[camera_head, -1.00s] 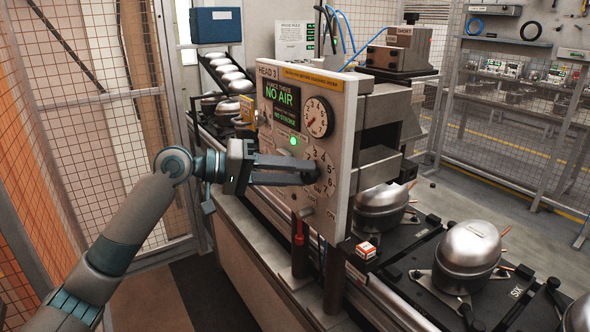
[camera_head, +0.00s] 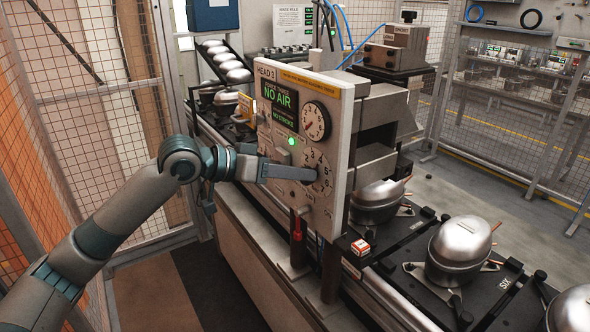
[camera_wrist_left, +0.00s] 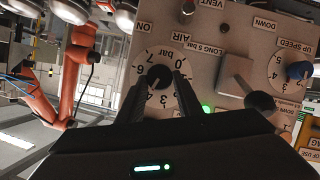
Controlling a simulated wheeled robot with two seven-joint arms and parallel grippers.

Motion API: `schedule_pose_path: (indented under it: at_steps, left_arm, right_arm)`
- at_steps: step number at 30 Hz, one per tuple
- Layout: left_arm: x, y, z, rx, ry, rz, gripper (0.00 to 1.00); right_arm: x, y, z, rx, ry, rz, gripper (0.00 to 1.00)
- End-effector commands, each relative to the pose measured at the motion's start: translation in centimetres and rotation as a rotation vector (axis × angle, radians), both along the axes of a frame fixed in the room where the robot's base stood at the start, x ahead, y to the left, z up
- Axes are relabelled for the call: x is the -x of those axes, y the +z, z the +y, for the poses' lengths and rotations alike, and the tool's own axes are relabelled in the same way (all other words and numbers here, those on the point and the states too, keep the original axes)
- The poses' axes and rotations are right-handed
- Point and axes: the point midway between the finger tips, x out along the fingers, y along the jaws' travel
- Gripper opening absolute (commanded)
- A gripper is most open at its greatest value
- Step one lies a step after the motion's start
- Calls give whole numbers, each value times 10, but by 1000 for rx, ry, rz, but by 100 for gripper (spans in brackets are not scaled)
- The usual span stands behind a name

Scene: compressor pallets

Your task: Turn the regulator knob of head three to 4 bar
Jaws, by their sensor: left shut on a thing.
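The grey panel of head three (camera_head: 262,150) stands upright at the middle of the head view, with its HEAD 3 label at the top. Its display (camera_head: 280,100) reads NO AIR, and the round gauge (camera_head: 315,121) sits beside it. My left gripper (camera_head: 314,176) points at the numbered dial and is shut on the regulator knob. In the left wrist view, the dark knob (camera_wrist_left: 160,77) sits between the two fingertips, at the centre of the white bar scale (camera_wrist_left: 159,56). The fingers hide the knob in the head view. My right gripper is out of view.
A black-balled lever (camera_wrist_left: 262,103) and a blue knob (camera_wrist_left: 299,70) sit near the fingers on the panel. Silver compressors (camera_head: 460,246) stand on black pallets at the right.

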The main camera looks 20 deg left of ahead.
Motion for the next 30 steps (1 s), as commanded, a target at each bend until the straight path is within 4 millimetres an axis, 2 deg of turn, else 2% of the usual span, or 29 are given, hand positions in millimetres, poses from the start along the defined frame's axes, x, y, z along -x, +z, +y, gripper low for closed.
schedule_pose_path:
  at_steps: [11, 12, 14, 15, 30]
  left_arm:
    - [1, -5, -1, -8, -2, 6, 10]
    - [1, -5, -1, -8, -2, 6, 34]
    - [1, -5, -1, -8, -2, 6, 49]
    - [1, -4, -1, -8, -2, 5, 51]
    - [6, 1, 7, -6, 0, -1, 51]
  right_arm:
    - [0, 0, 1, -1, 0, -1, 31]
    - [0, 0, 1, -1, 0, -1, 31]
    - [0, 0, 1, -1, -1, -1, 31]
    - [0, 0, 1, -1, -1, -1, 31]
    - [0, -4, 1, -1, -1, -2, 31]
